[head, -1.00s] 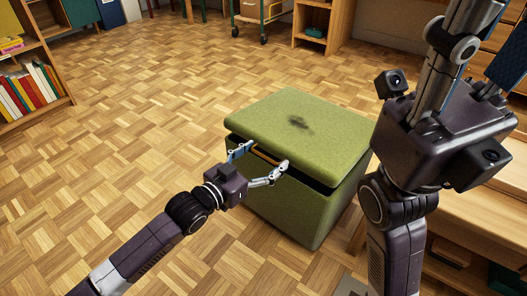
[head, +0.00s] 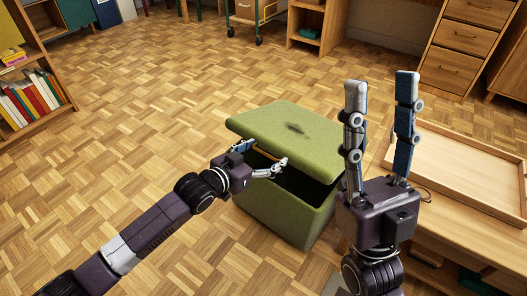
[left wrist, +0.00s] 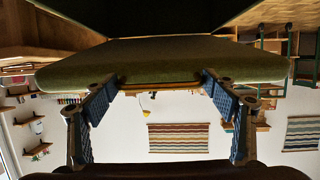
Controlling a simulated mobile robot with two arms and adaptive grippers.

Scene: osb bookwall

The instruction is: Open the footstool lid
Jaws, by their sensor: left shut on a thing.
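The green footstool (head: 275,215) stands on the parquet floor in the middle of the head view. Its lid (head: 270,118), with a dark smudge on top, is tilted up at the near edge, with a dark gap between it and the box. My left gripper (head: 264,156) is at this raised edge, shut on the lid at a wooden strip. In the left wrist view the lid (left wrist: 160,72) and the strip (left wrist: 158,85) lie between the two fingers. My right gripper (head: 381,80) is open and empty, fingers pointing up, in front of the footstool's right side.
A wooden bench with a shallow tray (head: 470,165) stands at the right, close to my right arm. A bookshelf (head: 40,105) is at the left. A trolley (head: 258,14) and a drawer cabinet (head: 465,40) are at the back. The floor left of the footstool is clear.

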